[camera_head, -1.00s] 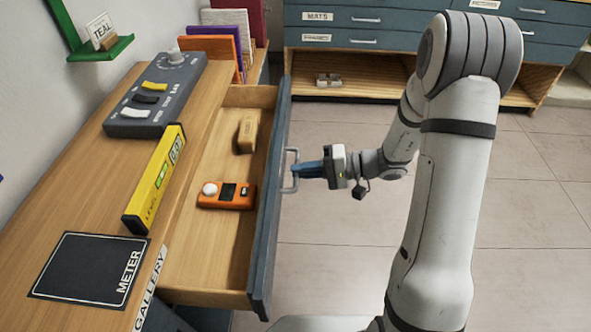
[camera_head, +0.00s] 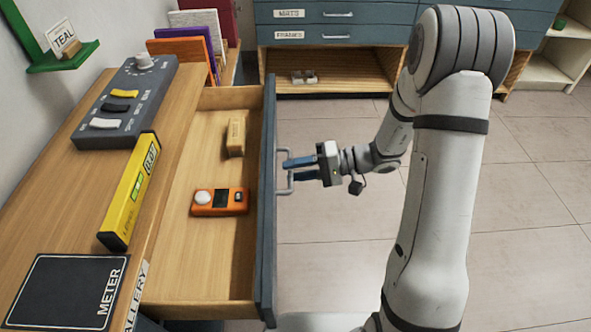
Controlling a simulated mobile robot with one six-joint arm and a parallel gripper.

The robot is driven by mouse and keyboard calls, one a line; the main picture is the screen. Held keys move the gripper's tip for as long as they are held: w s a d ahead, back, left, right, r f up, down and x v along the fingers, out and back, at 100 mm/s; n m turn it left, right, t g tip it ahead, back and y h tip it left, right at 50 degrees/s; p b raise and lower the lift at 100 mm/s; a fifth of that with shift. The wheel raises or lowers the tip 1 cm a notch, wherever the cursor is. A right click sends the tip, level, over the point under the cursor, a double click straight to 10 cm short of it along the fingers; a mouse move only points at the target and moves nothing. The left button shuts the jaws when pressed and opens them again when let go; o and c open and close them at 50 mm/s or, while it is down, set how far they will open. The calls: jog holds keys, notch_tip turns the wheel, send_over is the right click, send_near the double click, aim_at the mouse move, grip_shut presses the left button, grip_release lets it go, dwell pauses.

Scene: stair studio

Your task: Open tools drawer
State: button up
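A drawer with a pale wooden inside and a dark blue-grey front (camera_head: 267,225) stands pulled out from the wooden counter. I cannot read a label on its front. A grey bar handle (camera_head: 290,183) sticks out from that front. My gripper (camera_head: 287,168) is open, its two blue fingers apart and pointing left at the handle. The fingertips are at the handle's bar; I cannot tell whether they touch it. Inside the drawer lie an orange device (camera_head: 220,201) with a white knob and a tan block (camera_head: 236,137).
On the counter are a grey switch box (camera_head: 125,103), a yellow level (camera_head: 130,190) and a black METER mat (camera_head: 65,292). Upright coloured panels (camera_head: 185,50) stand at the back. A blue drawer cabinet (camera_head: 375,14) is behind. The tiled floor (camera_head: 520,215) at right is clear.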

jog(key=p+v, duration=0.1)
jog(key=v, duration=0.6)
jog(key=shift+d, duration=0.4)
jog(key=shift+r, duration=0.1)
